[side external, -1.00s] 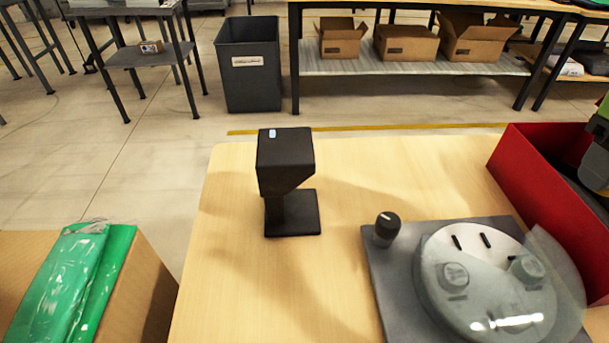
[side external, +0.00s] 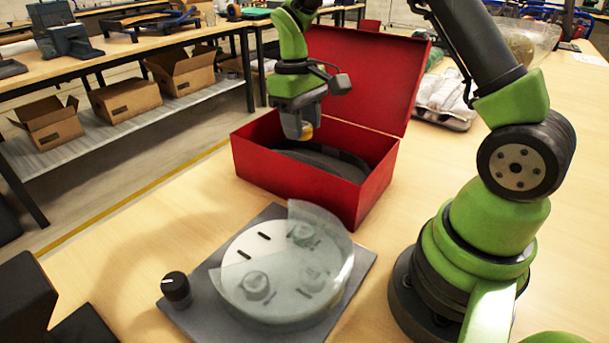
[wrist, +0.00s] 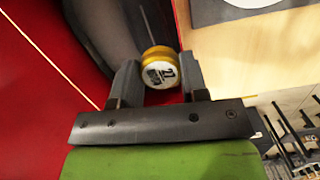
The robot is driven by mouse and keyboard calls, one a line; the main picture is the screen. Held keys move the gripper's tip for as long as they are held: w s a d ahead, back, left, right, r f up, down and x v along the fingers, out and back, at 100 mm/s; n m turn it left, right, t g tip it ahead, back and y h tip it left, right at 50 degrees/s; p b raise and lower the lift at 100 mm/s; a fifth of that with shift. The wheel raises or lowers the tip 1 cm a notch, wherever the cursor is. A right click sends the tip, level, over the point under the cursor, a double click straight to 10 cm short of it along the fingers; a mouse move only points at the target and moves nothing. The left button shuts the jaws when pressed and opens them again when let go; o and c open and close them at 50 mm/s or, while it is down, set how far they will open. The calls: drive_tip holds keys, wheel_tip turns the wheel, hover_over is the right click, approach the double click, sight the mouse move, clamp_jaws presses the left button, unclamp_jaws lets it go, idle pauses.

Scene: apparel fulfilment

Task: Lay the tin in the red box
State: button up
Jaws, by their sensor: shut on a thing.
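The red box (side external: 290,178) stands on the table with its lid up at the back. Something dark grey (side external: 322,158) lies inside it. My gripper (side external: 304,136) is over the open box, pointing down. In the wrist view my gripper (wrist: 158,82) is shut on the tin (wrist: 160,73), a small round thing with a yellow-gold rim and a white printed face. A yellow bit of the tin (side external: 308,132) shows between the fingers in the side view. Whether the tin touches anything below it I cannot tell.
A turntable-like grey device (side external: 285,270) with a clear cover and a black knob (side external: 176,289) stands in front of the box. A clear-wrapped pack (side external: 447,95) lies behind it to the right. The table is clear left of the box.

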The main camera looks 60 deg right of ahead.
drive_tip(key=m, duration=0.1)
hover_over(320, 158)
drive_tip(key=s+a, duration=0.2)
drive_tip(key=a, duration=0.2)
wheel_tip(320, 158, down, 4)
drive_tip(key=f, duration=0.5)
drive_tip(key=shift+s+d+f, duration=0.15)
drive_tip(key=shift+d, duration=0.1)
drive_tip(key=shift+f, duration=2.25)
drive_tip(key=shift+f, duration=0.15)
drive_tip(key=o, duration=0.6)
